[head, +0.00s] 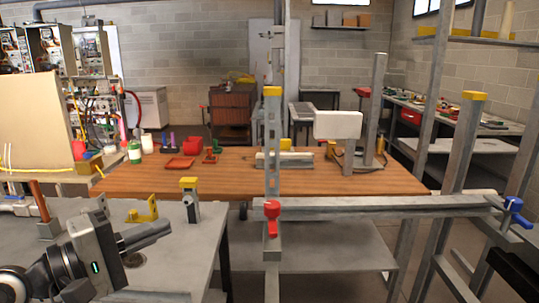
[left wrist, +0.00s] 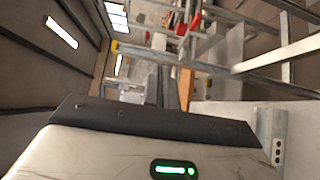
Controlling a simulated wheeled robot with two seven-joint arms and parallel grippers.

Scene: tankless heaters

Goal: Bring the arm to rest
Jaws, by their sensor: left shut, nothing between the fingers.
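My left arm comes in from the lower left of the head view. Its gripper (head: 165,229) is shut with nothing between the fingers. It points right, above the grey metal table at the left front (head: 195,262). In the left wrist view the gripper's pale body and dark front edge fill the bottom, and the fingers (left wrist: 170,88) show beyond them, close together. My right gripper does not show in either view.
A metal frame with a red clamp (head: 272,215) and a blue clamp (head: 514,211) stands in front at the right. A yellow bracket (head: 144,211) and a yellow-capped post (head: 190,200) stand near the gripper. A wooden-topped bench (head: 240,179) lies beyond.

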